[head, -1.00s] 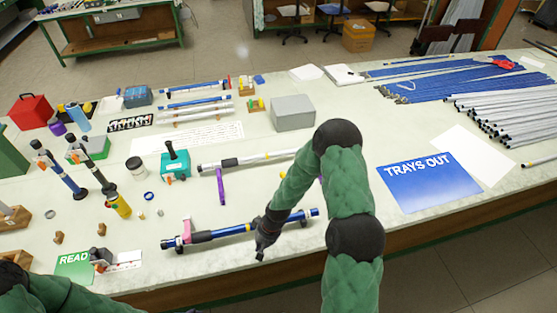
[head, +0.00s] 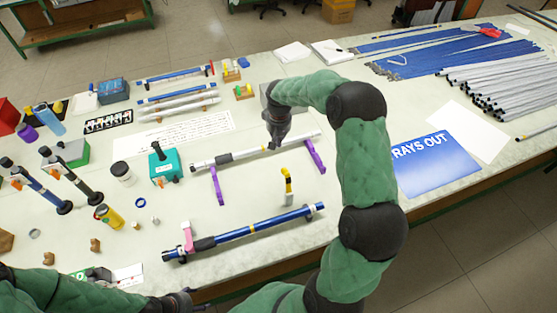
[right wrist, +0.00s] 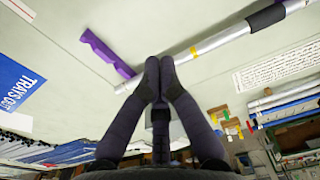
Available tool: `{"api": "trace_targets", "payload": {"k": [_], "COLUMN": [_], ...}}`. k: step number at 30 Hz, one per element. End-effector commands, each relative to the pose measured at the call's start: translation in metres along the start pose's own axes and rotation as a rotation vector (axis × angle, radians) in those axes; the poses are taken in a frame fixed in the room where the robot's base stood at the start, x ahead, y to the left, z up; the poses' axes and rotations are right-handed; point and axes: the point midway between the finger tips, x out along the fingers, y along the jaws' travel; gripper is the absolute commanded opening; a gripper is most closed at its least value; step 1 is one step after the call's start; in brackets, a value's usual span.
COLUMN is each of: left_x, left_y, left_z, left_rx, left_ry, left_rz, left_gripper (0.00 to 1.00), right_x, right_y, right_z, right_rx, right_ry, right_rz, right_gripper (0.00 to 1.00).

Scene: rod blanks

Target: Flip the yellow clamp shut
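The yellow clamp (head: 287,181) shows in the head view as an upright yellow lever on a pale base, just behind the blue rod (head: 240,233). I cannot tell whether it touches that rod. My right gripper (head: 272,147) points down at the silver rod (head: 241,156), behind the yellow clamp and apart from it. In the right wrist view its fingertips (right wrist: 160,68) meet beside the silver rod, with nothing seen between them. The yellow clamp is not seen in that view. My left gripper (head: 183,300) is at the bottom edge, and its fingers are unclear.
Purple clamps (head: 217,186) (head: 316,157) lie by the silver rod, and a pink clamp (head: 188,238) stands at the blue rod's left end. A teal box (head: 164,167) stands left. A blue sign (head: 436,164) lies right.

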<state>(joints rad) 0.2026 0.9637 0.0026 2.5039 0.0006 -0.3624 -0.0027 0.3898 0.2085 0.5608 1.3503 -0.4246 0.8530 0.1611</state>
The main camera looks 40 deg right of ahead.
Motion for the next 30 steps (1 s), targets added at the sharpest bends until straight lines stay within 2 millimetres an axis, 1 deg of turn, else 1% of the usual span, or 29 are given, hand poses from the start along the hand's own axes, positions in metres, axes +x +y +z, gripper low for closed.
{"api": "trace_targets", "payload": {"k": [5, 8, 11, 18, 27, 30], "left_x": [0.0, 0.0, 0.0, 0.001, 0.001, -0.001], "left_y": [0.0, 0.0, 0.0, 0.0, 0.0, 0.001], "left_z": [0.0, 0.0, 0.0, -0.001, -0.001, 0.0], "left_rx": [0.0, 0.0, 0.0, 0.0, 0.0, 0.0], "left_ry": [0.0, 0.001, 0.001, 0.001, 0.001, 0.001], "left_rz": [0.0, 0.0, 0.0, 0.0, 0.0, 0.0], "left_gripper": [0.68, 0.68, 0.68, 0.68, 0.68, 0.68], "right_x": [0.001, 0.007, 0.018, 0.059, 0.104, 0.096], "right_y": [-0.001, -0.001, -0.001, -0.001, -0.001, 0.0], "right_z": [0.0, 0.0, 0.001, 0.001, 0.001, 0.011], "right_rx": [-0.001, -0.001, -0.002, -0.001, 0.0, -0.001], "right_ry": [0.0, -0.001, -0.003, -0.003, -0.002, 0.001], "right_rz": [-0.001, -0.001, -0.001, -0.002, -0.002, -0.001], "right_gripper": [0.0, 0.0, 0.0, 0.0, 0.0, 0.0]}}
